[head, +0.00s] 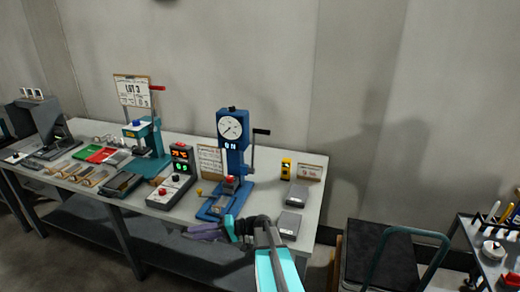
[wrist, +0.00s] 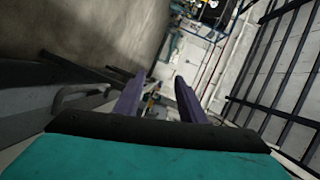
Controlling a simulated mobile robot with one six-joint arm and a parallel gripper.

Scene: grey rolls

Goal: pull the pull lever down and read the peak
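A blue test stand (head: 237,163) with a round white dial (head: 230,128) and a small lit display (head: 230,145) stands on the bench in the head view. Its pull lever (head: 262,131) is up on the right side, a grey arm with a black grip at the top. The dial and display readings are too small to tell. My gripper (head: 196,233) is in front of the bench, low and left of the stand, apart from the lever. In the wrist view my gripper (wrist: 158,82) has its two purple fingers apart with nothing held between them.
A teal press (head: 150,140) with a red-tipped handle stands left on the bench (head: 200,135). A control box (head: 176,180) with red and green digits sits beside the stand. Grey blocks (head: 290,223) and a yellow device (head: 286,168) lie right. A dark cart (head: 385,255) stands at lower right.

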